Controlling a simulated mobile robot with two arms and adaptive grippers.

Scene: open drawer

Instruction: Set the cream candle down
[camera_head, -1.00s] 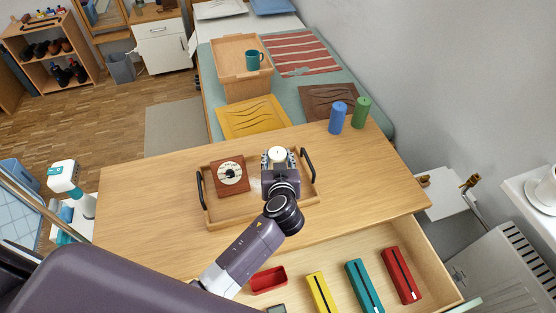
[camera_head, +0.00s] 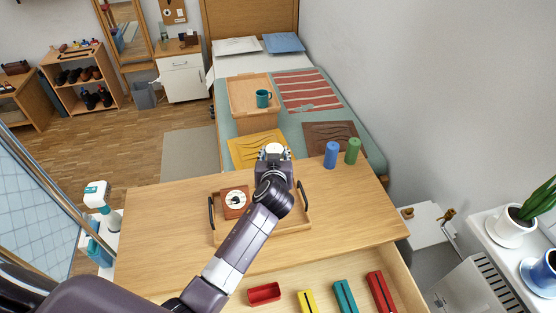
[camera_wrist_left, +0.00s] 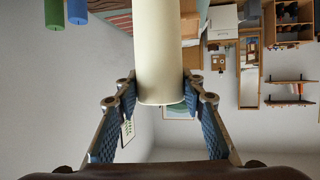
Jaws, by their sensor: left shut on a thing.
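The cream candle (camera_wrist_left: 158,55) stands between the fingers of my left gripper (camera_wrist_left: 160,85) in the left wrist view, and the gripper is shut on it. In the head view, only the pale top of the candle (camera_head: 274,148) shows above my left gripper (camera_head: 274,155). The gripper is near the table's far edge, beyond the wooden tray. Whether the candle's base touches the table is hidden. A blue candle (camera_head: 331,155) and a green candle (camera_head: 352,151) stand upright on the table (camera_head: 160,225) to the right of the gripper. My right gripper is not in view.
The wooden tray (camera_head: 222,236) with dark handles holds a brown square block (camera_head: 235,203) with a round dial. An open drawer at the front holds a red box (camera_head: 264,293) and several coloured long boxes. The table's left and right parts are clear.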

